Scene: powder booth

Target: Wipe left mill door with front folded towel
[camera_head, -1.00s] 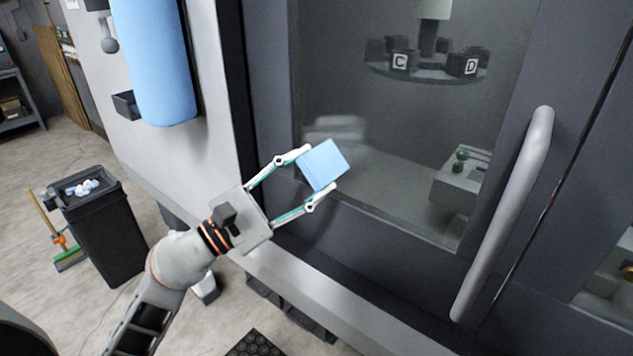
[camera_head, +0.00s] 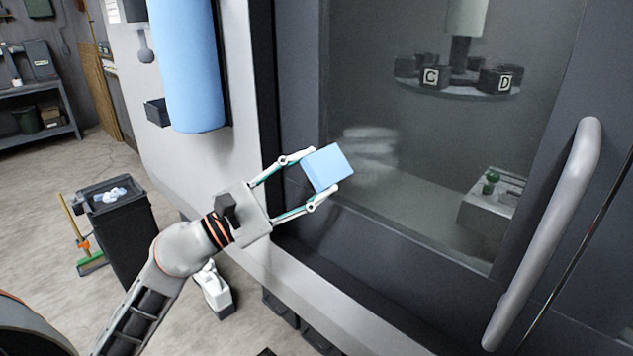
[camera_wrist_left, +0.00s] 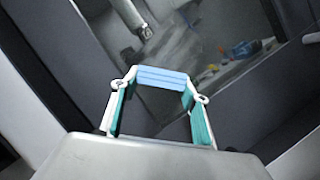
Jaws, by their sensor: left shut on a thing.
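My left gripper (camera_head: 322,174) is shut on a folded light-blue towel (camera_head: 328,167), held between its two fingertips in front of the left mill door's lower left part. The towel also shows in the left wrist view (camera_wrist_left: 162,78), between the fingers. The mill door (camera_head: 300,60) has a dark frame, a large window (camera_head: 400,130) and a long grey handle (camera_head: 545,235) at right. A whitish smear (camera_head: 370,150) is on the window just right of the towel. I cannot tell whether the towel touches the door. My right gripper is not in view.
Through the window show a tool carousel (camera_head: 458,84) marked C and D and a light block (camera_head: 492,207). A blue cylinder (camera_head: 187,65) hangs left of the door.

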